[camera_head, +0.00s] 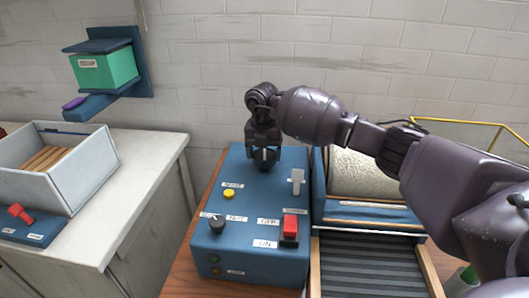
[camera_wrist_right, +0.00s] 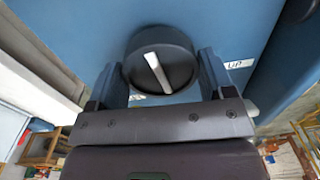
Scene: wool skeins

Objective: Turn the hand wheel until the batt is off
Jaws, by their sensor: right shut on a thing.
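The batt is a cream fleece layer (camera_head: 365,172) on the drum of the blue machine, right of the blue control box (camera_head: 212,243); my right arm covers part of that machine. I cannot make out a hand wheel. My right gripper (camera_head: 264,158) reaches down to the far end of the control box. In the right wrist view its two fingers stand either side of a round black knob (camera_wrist_right: 178,62) with a white pointer line, and it is shut on this knob. My left gripper is not in view.
The box also carries a yellow button (camera_head: 229,194), a second dark knob (camera_head: 217,224), a red switch (camera_head: 290,226) and a light lever (camera_head: 297,181). A ribbed dark tray (camera_head: 368,268) lies in front of the drum. A grey bin (camera_head: 75,180) stands on the left cabinet.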

